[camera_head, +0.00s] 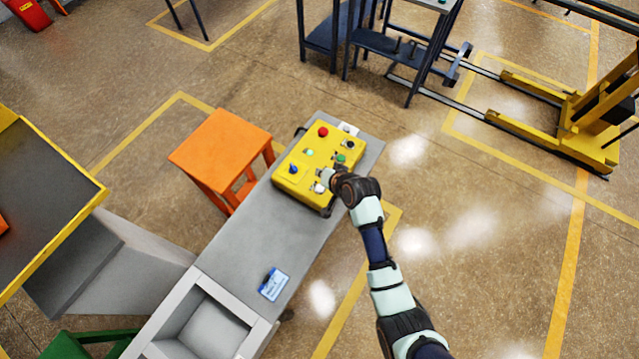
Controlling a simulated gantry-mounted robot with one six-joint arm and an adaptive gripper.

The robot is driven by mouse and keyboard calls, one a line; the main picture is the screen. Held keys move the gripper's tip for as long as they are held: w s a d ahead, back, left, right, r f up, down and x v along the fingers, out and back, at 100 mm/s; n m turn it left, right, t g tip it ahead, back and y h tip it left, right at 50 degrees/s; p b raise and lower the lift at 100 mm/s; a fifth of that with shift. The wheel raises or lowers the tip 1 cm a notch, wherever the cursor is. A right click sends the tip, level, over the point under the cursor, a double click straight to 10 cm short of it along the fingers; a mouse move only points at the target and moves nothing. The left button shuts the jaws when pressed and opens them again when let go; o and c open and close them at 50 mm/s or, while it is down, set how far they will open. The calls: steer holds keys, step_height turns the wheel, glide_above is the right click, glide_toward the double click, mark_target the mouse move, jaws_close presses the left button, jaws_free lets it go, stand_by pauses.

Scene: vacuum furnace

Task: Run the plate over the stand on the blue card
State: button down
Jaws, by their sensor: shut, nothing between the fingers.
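A blue and white card (274,284) lies on the grey bench (240,236), near the bench's square opening; its print is too small to read. A yellow control box (296,173) sits at the bench's far end. It has a red button (323,132), a blue knob (293,168), a green button (341,158) and other controls. My gripper (323,179) is shut and empty at the box's right side, over its controls. It hides part of the panel, and I cannot tell whether it touches a control. I cannot make out which thing is the plate or its stand.
An orange stool (222,150) stands left of the bench. A dark table with a yellow rim (75,165) is at the left edge. A green stool (85,345) is at lower left. Dark blue racks (372,45) and a yellow lift (560,125) stand behind. Floor right of my arm is clear.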

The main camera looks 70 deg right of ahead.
mark_target(321, 189)
step_height(321, 189, down, 6)
steer(key=b, duration=0.5)
steer(key=shift+f, duration=0.25)
steer(key=shift+f+b, duration=0.3)
steer(key=shift+f, duration=0.05)
stand_by(0.5)
steer(key=shift+f, duration=0.4)
